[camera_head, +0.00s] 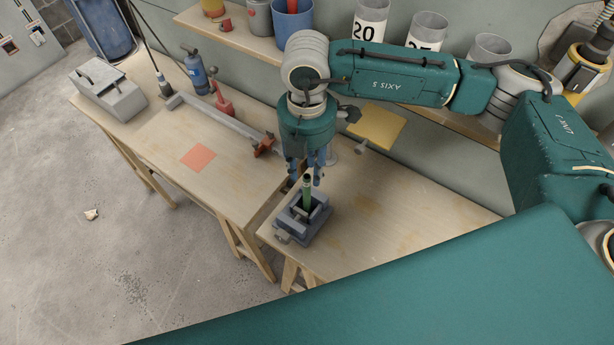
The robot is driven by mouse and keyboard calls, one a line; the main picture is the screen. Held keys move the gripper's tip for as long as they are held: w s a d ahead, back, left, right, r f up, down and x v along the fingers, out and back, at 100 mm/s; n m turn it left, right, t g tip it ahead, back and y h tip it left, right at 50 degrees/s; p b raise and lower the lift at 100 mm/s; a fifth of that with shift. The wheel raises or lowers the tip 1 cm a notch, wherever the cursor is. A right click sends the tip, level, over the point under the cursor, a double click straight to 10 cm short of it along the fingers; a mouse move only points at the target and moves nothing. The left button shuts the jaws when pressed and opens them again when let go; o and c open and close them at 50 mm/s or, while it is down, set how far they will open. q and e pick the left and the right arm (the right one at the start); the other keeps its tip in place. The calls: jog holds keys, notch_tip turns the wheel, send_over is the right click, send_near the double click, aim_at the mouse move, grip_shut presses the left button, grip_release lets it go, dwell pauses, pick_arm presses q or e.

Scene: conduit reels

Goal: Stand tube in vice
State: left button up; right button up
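A green tube (307,194) stands roughly upright in the grey vice (296,228), its lower end between the jaws. The vice sits on the near-left part of the right-hand wooden bench. My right gripper (307,181) points down just over the vice. Its blue fingers are apart on either side of the tube's top end, with gaps showing, so it looks open. The tube's foot is hidden inside the vice. My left gripper is not in view.
The left bench (230,185) holds a grey toolbox (108,92), a blue bottle (196,72), a red stand (222,98), a long grey bar clamp (215,118) and an orange square (198,157). A shelf with numbered cups (370,22) runs behind. The right bench's front (370,235) is clear.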

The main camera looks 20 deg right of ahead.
notch_tip(320, 180, up, 8)
jog(key=b, duration=0.2)
jog(key=shift+r, duration=0.25)
dwell(2.0)
